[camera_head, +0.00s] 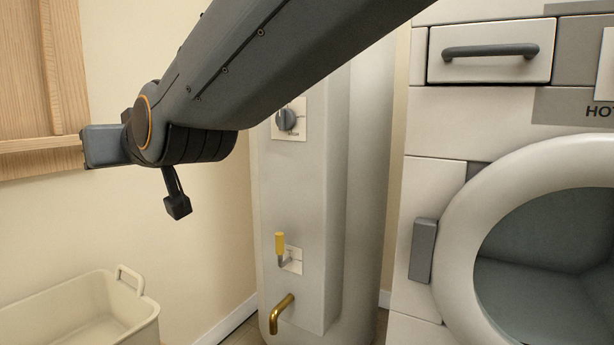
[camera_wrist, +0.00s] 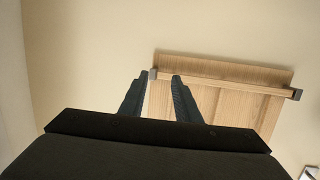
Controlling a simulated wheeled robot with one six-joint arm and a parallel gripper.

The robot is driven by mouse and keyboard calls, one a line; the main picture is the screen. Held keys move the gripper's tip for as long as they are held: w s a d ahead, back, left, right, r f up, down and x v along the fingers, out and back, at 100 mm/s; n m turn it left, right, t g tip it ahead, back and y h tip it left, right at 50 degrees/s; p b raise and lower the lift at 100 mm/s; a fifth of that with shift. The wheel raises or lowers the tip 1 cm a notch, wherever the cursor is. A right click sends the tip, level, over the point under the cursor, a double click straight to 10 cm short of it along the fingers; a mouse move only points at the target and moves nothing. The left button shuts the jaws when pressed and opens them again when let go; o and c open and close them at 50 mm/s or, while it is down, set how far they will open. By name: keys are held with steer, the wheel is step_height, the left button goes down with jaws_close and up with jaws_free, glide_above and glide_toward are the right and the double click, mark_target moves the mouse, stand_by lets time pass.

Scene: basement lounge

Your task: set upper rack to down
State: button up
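A wooden rack (camera_head: 22,80) is on the wall at the upper left of the head view, cut off by the frame edge. The wrist view shows a wooden panel (camera_wrist: 235,103) with a wooden bar (camera_wrist: 230,83) across it and small grey pieces at the bar's ends. I take this to be the upper rack. My gripper (camera_head: 86,147) is beside the rack's lower right in the head view. In the wrist view its two fingers (camera_wrist: 162,76) are apart, with the bar's left end near their tips. I cannot tell whether they touch it. Nothing is held.
A cream basket (camera_head: 85,315) stands low at the left. A tall grey tank (camera_head: 305,200) with a dial, yellow lever and brass spout stands in the middle. A white machine (camera_head: 430,150) with an open round door is at the right.

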steer(key=s+d+f+m+g+h+p, duration=0.1)
steer(key=s+d+f+g+h, duration=0.2)
steer(key=d+f, duration=0.5)
steer(key=s+d+f+m+g+h+p, duration=0.1)
steer(key=s+d+f+g+h, duration=0.15)
steer(key=s+d+f, duration=0.4)
steer(key=s+d+f+m+g+h+p, duration=0.1)
steer(key=s+d+f+g+h, duration=0.1)
steer(key=s+d+f, duration=0.5)
steer(key=s+d+f+g+h+p, duration=0.1)
steer(key=s+d+f+g+h, duration=0.2)
steer(key=d, duration=0.5)
steer(key=d+r+m+p, duration=0.2)
steer(key=d+r+p, duration=0.5)
steer(key=p, duration=0.5)
steer(key=s+d+r+m+h+p, duration=0.1)
steer(key=d+r+m+p, duration=0.1)
steer(key=d+r+p, duration=0.5)
steer(key=d+r+m+p, duration=0.2)
steer(key=d+r+p, duration=0.5)
steer(key=r+p, duration=0.8)
steer(key=t+p, duration=0.1)
steer(key=p, duration=0.2)
steer(key=shift+s+m+p, duration=0.2)
steer(key=shift+m+p, duration=0.15)
steer(key=shift+m, duration=0.05)
steer(key=shift+h, duration=0.25)
